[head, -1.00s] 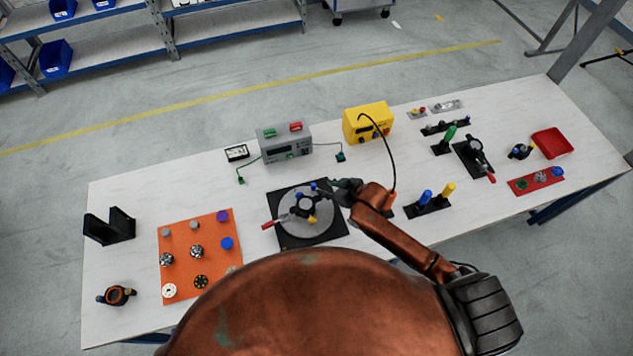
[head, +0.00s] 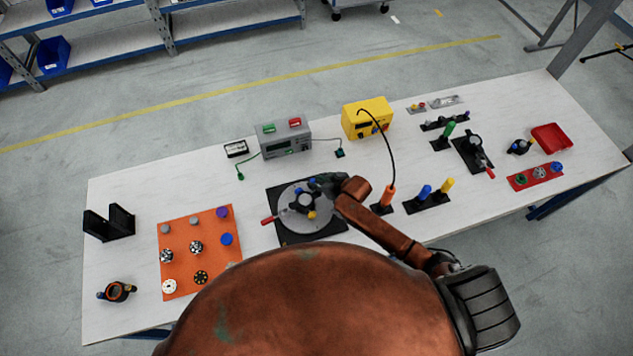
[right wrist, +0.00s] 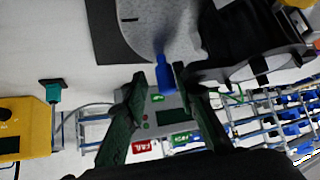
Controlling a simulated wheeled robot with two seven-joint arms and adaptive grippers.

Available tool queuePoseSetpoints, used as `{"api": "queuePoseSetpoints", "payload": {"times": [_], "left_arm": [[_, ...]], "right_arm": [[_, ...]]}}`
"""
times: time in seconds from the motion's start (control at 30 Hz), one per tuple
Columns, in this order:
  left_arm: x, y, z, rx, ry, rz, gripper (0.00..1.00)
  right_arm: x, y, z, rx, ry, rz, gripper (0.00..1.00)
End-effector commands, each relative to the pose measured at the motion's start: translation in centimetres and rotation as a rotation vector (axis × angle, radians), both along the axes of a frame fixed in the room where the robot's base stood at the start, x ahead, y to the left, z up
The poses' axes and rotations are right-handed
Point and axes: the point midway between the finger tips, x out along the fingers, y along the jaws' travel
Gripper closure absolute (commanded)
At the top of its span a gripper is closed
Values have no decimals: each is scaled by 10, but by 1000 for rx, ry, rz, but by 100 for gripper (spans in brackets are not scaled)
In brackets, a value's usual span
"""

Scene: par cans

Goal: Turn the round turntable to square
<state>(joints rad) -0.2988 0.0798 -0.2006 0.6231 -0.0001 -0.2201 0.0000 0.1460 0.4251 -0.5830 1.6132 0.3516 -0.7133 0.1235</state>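The round turntable is a grey disc (head: 327,220) on a black square base (head: 290,237) near the table's front edge. In the right wrist view, the blue peg (right wrist: 164,75) is between the open fingertips (right wrist: 158,78), close to the right finger and apart from the left. My left gripper is not in view.
Behind the turntable stand a grey meter box (head: 284,141) and a yellow box (head: 367,120) with a black cable arching near my arm. An orange mat (head: 185,245) with several knobs lies left. Blue and yellow handles (head: 434,193) stand right. Bare table lies between mat and meter.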

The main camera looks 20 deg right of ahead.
Motion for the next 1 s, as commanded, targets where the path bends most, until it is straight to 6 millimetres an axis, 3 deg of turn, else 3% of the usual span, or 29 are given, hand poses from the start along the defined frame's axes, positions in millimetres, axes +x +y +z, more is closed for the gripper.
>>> {"api": "queuePoseSetpoints", "payload": {"times": [0.33,1.0], "left_arm": [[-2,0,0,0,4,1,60],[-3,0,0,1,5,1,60]], "right_arm": [[1,-2,1,-3,-3,-2,99],[5,-5,4,-8,-10,-5,100]]}}
